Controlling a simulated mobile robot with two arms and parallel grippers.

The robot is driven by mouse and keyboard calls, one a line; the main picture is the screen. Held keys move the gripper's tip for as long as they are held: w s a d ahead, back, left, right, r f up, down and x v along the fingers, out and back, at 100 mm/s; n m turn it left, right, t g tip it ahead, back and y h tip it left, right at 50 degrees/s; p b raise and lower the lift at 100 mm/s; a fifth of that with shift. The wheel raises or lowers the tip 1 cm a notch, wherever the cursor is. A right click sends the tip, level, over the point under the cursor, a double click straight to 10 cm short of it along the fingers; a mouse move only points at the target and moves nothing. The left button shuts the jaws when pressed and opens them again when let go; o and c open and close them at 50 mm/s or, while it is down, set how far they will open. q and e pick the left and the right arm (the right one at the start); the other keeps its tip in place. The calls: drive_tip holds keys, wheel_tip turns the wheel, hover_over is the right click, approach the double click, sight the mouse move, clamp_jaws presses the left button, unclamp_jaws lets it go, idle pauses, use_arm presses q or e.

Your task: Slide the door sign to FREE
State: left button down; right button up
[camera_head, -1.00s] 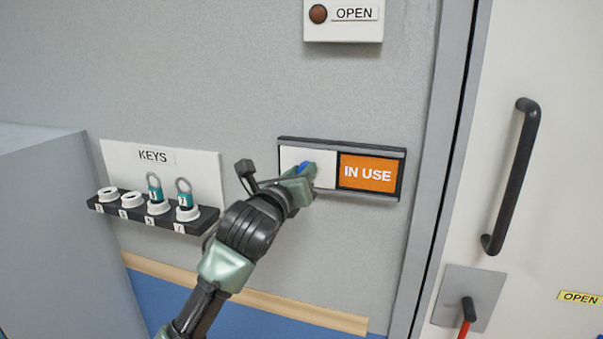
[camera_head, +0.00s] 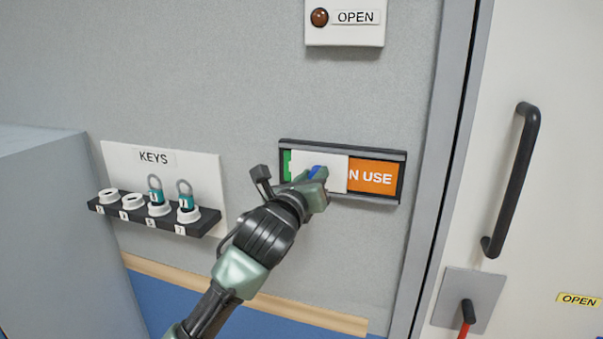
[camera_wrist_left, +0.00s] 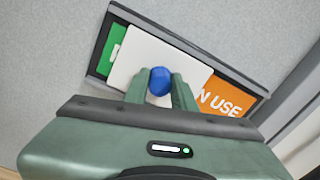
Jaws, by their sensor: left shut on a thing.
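The door sign (camera_head: 342,144) is a dark-framed slider on the grey wall. Its white cover (camera_head: 335,163) sits left of the middle, with a strip of green (camera_head: 287,163) bare at the left and the orange panel (camera_head: 375,178) reading "N USE" at the right. My left gripper (camera_head: 313,175) is shut on the blue knob of the cover. In the left wrist view the blue knob (camera_wrist_left: 159,81) is between the two fingers, with the white cover (camera_wrist_left: 148,52) behind it. The first letter of the orange text is covered. My right gripper is not in view.
A KEYS rack (camera_head: 158,213) with padlocks hangs at the left. An OPEN indicator box (camera_head: 344,22) is above the sign. The door with a dark handle (camera_head: 513,180) is at the right. A grey cabinet (camera_head: 60,230) stands at the far left.

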use_arm(q)
drive_tip(key=s+d, duration=0.1)
drive_tip(key=d, duration=0.2)
drive_tip(key=s+d, duration=0.1)
drive_tip(key=d, duration=0.3)
drive_tip(key=s+d+p, duration=0.1)
drive_tip(key=d, duration=0.2)
drive_tip(key=shift+s+d, duration=0.3)
drive_tip(key=shift+d, duration=0.1)
drive_tip(key=shift+w+a+f, duration=0.1)
drive_tip(key=shift+a, duration=0.05)
drive_tip(key=c, duration=1.4)
unclamp_jaws()
drive_tip(key=shift+o, duration=1.3)
drive_tip(key=shift+d, duration=0.25)
drive_tip(key=shift+s+a+b, duration=0.3)
drive_tip(key=shift+s, duration=0.2)
drive_tip(key=b+v, duration=0.2)
drive_tip(key=v, duration=0.4)
drive_tip(key=shift+s, duration=0.4)
drive_tip(key=shift+a, duration=0.1)
